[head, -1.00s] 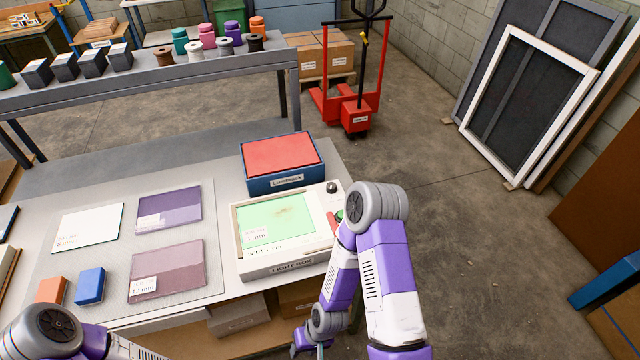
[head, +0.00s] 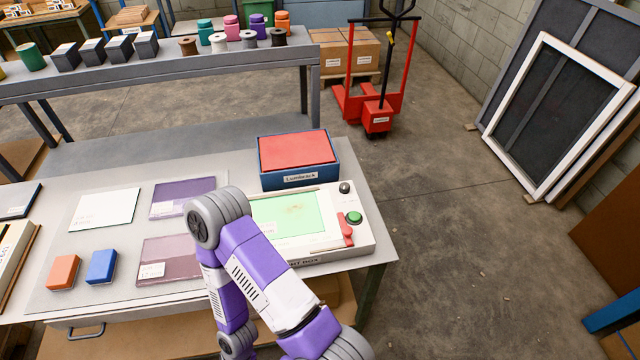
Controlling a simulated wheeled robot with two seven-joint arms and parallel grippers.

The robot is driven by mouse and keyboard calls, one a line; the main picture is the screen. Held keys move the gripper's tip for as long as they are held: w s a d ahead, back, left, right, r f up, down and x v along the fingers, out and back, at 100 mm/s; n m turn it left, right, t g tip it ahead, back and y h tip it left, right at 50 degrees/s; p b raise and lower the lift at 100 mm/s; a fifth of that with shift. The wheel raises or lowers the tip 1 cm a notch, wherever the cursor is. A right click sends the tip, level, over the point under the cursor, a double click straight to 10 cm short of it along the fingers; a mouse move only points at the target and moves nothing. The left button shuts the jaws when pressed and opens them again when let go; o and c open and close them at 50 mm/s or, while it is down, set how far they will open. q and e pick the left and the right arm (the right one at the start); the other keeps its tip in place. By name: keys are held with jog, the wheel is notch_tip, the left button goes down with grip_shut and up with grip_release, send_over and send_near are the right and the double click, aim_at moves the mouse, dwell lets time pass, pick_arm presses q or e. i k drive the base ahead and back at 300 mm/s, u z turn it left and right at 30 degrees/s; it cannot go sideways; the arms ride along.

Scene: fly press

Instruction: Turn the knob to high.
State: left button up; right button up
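The light box (head: 368,243) stands at the right end of the table, with a lit green panel (head: 290,214). A dark round knob (head: 345,187) sits at its upper right corner. Its setting marks are too small to read. Below the knob are a green button (head: 354,217) and a red lever (head: 346,230). My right arm crosses in front of the light box and hides its left side. That arm's wrist is low at the bottom edge, with the gripper out of view. My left arm and gripper are not in view.
A blue box with a red top (head: 300,180) stands just behind the light box. Glass samples, an orange block (head: 63,272) and a blue block (head: 101,266) lie to the left. Floor right of the table is clear. A red pallet truck (head: 377,117) stands behind.

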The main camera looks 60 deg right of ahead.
aim_at(344, 188)
jog(key=k, duration=0.55)
jog(key=z, duration=0.7)
